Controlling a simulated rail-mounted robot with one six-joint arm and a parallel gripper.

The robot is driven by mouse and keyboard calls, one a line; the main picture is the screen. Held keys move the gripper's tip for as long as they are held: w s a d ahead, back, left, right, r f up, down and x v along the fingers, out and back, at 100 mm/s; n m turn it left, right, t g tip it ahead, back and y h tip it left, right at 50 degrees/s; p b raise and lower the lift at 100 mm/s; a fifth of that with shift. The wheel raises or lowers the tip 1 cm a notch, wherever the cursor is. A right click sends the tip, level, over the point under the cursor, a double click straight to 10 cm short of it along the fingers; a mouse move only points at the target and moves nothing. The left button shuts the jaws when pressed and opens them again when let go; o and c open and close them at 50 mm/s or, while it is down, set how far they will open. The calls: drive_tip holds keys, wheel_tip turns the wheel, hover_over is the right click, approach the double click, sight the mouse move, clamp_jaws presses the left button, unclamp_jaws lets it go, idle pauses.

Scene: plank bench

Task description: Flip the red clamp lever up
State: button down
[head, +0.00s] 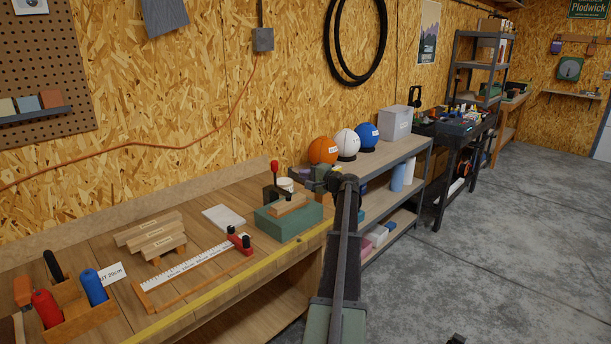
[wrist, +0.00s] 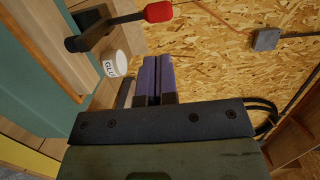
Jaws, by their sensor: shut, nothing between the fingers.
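The red clamp lever's handle (head: 275,166) is at the top of a dark arm that stands nearly upright from the black clamp (head: 271,193) in the head view. The clamp is at the back edge of a green block (head: 285,227) with a wooden piece (head: 289,205) on it. In the wrist view, which is turned sideways, the red handle (wrist: 158,11) and its dark arm show at the top. My gripper (wrist: 151,60) is shut and empty, its purple fingers together. It is apart from the lever, to its right in the head view.
A white glue cup (wrist: 115,64) stands close beside the clamp, between it and my fingers in the wrist view. A red-and-black tool (head: 240,241), a ruler board (head: 195,263) and stacked wood strips (head: 152,232) lie left on the bench. A shelf with balls (head: 323,150) stands behind my gripper.

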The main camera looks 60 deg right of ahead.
sight(277, 166)
drive_tip(key=w, duration=0.9)
drive_tip(key=shift+w+d+f, duration=0.15)
drive_tip(key=shift+w+d, duration=0.15)
drive_tip(key=shift+w, duration=0.4)
drive_tip(key=shift+a, duration=0.1)
